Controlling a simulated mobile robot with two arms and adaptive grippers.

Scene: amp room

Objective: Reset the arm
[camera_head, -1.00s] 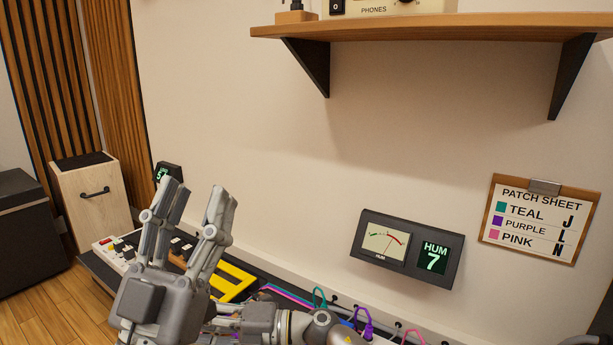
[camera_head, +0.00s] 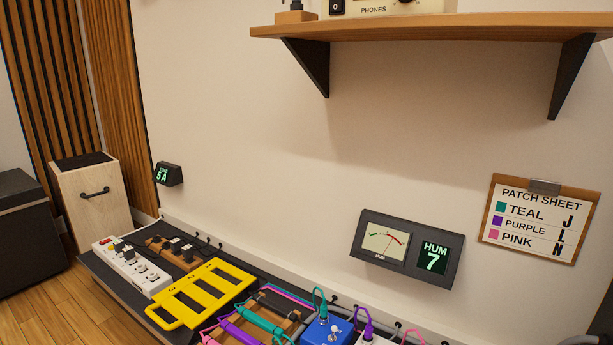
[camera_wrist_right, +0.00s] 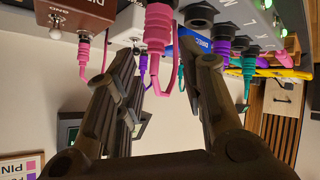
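My right gripper (camera_wrist_right: 158,52) shows in the right wrist view with its two dark fingers spread apart. It is open, with nothing clearly held between them. A pink plug (camera_wrist_right: 159,25) with its cable hangs in line with the gap between the fingers; I cannot tell whether they touch. Neither gripper shows in the head view, and my left gripper is in no current view.
A pedalboard carries a yellow frame (camera_head: 205,292), a white power strip (camera_head: 130,266), a blue pedal (camera_head: 326,330) and coloured cables. A hum meter (camera_head: 407,248) and a patch sheet (camera_head: 540,219) are on the wall, below a wooden shelf (camera_head: 430,30).

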